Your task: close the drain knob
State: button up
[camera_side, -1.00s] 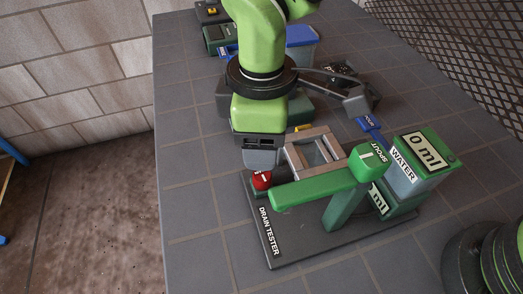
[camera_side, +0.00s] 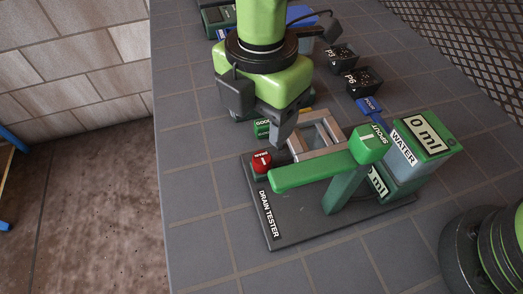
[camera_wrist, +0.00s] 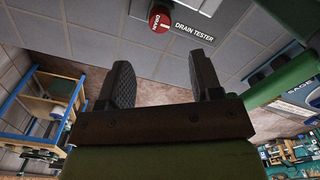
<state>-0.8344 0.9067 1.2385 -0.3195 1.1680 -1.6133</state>
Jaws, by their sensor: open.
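In the wrist view my gripper (camera_wrist: 161,68) is open and empty.
The green spout arm (camera_side: 315,172) crosses over the board near the knob. A grey square frame (camera_side: 318,135) stands behind it. The water box (camera_side: 418,145) is at the right. A green block (camera_side: 262,128) sits behind the knob. The table left of the board is clear.

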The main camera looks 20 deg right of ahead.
aim_at(262, 158)
notch_tip(262, 158, down, 10)
jog(key=shift+r, duration=0.1)
dwell(0.4)
jog(key=c, duration=0.9)
jog(key=shift+m, duration=0.6)
